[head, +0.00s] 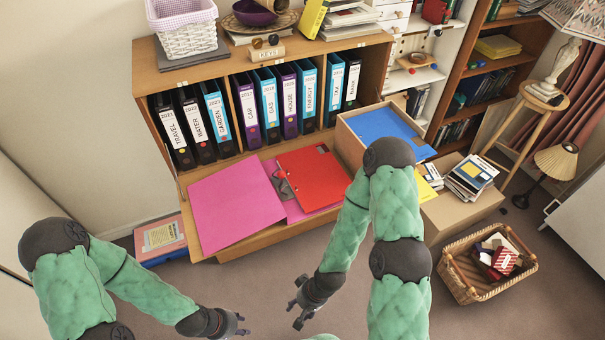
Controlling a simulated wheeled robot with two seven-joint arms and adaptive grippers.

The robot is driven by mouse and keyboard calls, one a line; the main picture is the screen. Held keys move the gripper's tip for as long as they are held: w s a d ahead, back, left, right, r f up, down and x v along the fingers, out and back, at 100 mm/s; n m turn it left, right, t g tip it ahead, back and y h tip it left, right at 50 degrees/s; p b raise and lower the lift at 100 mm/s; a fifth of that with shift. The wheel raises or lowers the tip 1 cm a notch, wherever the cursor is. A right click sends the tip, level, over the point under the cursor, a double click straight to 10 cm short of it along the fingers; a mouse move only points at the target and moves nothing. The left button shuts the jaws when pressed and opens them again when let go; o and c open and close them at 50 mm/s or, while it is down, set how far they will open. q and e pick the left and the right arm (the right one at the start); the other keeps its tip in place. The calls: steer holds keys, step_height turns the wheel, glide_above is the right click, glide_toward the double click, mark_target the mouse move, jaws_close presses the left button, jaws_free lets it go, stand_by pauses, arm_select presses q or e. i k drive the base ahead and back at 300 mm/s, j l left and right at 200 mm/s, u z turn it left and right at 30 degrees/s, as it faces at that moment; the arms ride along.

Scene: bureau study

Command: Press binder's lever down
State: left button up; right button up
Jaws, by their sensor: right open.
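A pink binder (233,205) lies opened flat on the pulled-out wooden surface (245,246) of the cabinet. A grey metal mechanism (284,188) shows near its middle, with a small red part at its upper end. I cannot make out clearly whether its lever is up or down. A red folder or sheet (316,176) lies over the right half of the binder. My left gripper (242,325) is low in the picture, apart from the binder; its finger gap is too small to judge. My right gripper (296,301) is open and empty, below the binder in the picture and apart from it.
Labelled upright binders (246,110) fill the shelf behind. A cardboard box (352,144) with a blue folder stands right of the pink binder, partly behind my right arm. A wicker basket (465,285) sits on the floor at right. Floor in front is clear.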

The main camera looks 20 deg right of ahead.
mark_target(281, 174)
steer(key=i+j+z, duration=0.1)
steer(key=j+z, duration=0.3)
steer(key=i+j+z, duration=0.1)
steer(key=z, duration=0.3)
steer(key=j, duration=0.1)
